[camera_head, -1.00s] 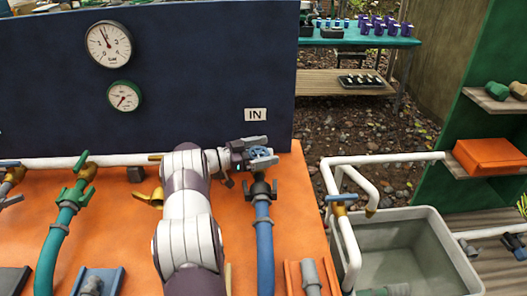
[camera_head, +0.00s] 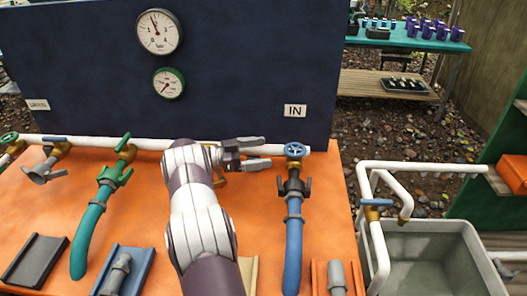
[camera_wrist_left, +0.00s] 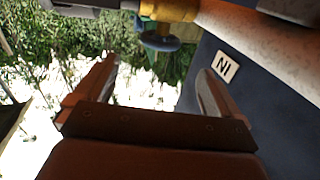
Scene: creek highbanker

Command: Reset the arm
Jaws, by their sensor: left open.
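My left gripper (camera_head: 262,154) is open and empty in the head view, in front of the white pipe and just left of the blue valve wheel (camera_head: 295,150). Its fingers point right and stand apart from the wheel. In the left wrist view the two open fingers (camera_wrist_left: 160,88) have nothing between them. The white and purple left arm reaches up from the bottom middle over the orange bench. My right gripper is not in view.
A blue hose (camera_head: 293,245) hangs under the wheel, and a teal hose (camera_head: 88,235) is at left. The white pipe (camera_head: 90,142) runs along the dark blue panel (camera_head: 240,70) with gauges and an IN label (camera_head: 295,111). A grey tub (camera_head: 430,240) stands at right.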

